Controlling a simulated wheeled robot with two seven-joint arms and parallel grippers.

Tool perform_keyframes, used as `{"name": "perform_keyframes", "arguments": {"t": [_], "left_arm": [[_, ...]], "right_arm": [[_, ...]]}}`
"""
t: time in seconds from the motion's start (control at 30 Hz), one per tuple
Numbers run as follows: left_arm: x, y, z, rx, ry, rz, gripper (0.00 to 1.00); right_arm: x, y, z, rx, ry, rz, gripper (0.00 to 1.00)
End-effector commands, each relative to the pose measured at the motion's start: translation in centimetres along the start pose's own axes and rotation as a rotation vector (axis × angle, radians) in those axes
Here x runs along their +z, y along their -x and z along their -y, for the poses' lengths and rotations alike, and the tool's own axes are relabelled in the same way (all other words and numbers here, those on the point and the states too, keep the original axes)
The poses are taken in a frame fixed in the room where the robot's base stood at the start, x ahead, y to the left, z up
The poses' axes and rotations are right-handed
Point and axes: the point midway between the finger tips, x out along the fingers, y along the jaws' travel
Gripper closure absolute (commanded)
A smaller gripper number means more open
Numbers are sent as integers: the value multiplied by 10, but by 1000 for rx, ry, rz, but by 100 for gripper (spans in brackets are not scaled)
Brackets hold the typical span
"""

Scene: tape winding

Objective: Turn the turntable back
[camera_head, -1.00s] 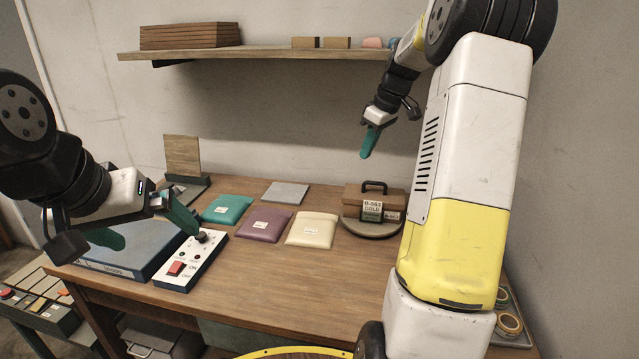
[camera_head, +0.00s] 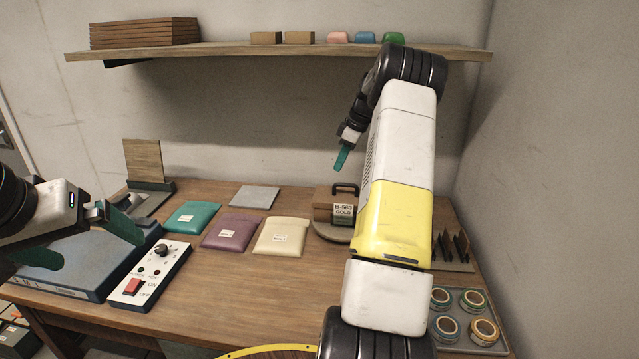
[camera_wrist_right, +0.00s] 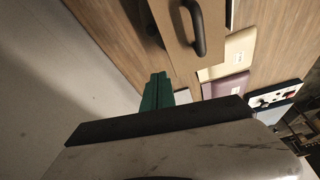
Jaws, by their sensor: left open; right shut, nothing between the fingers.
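The turntable (camera_head: 330,231) is a round grey disc at the back right of the table, partly hidden by my right arm. A brown box (camera_head: 322,204) with a dark handle and a label reading B-563 GOLD stands on it; its handle shows in the right wrist view (camera_wrist_right: 196,28). My right gripper (camera_head: 341,158) is shut and empty, in the air above the box. Its closed green fingers show in the right wrist view (camera_wrist_right: 157,92). My left gripper (camera_head: 85,245) is open with green fingers, over the blue case (camera_head: 85,270) and left of the switch box (camera_head: 150,272).
Teal (camera_head: 192,217), purple (camera_head: 229,232) and cream (camera_head: 281,237) pouches lie mid-table. A grey plate (camera_head: 254,197) lies behind them. A tray of tape rolls (camera_head: 467,349) is at the right. A wall shelf (camera_head: 230,51) hangs above. The front middle of the table is clear.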

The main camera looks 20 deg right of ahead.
Motion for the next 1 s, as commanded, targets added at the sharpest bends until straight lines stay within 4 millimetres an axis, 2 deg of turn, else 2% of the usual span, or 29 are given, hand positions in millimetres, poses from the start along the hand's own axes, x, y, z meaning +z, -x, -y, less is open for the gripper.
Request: {"name": "perform_keyframes", "arguments": {"t": [0.17, 0.27, 0.6, 0.8, 1.0], "left_arm": [[0, 0, 0, 0, 0, 0, 0], [0, 0, 0, 0, 0, 0, 0], [0, 0, 0, 0, 0, 0, 0], [0, 0, 0, 0, 0, 0, 0], [0, 0, 0, 0, 0, 0, 0]], "right_arm": [[2, -14, -1, -5, 6, -1, 100], [2, -31, 0, -7, 5, -1, 100], [2, -103, -1, -5, 4, 0, 100], [30, -98, -2, -2, 2, -2, 100], [41, -96, -2, -2, 4, -2, 100]]}}
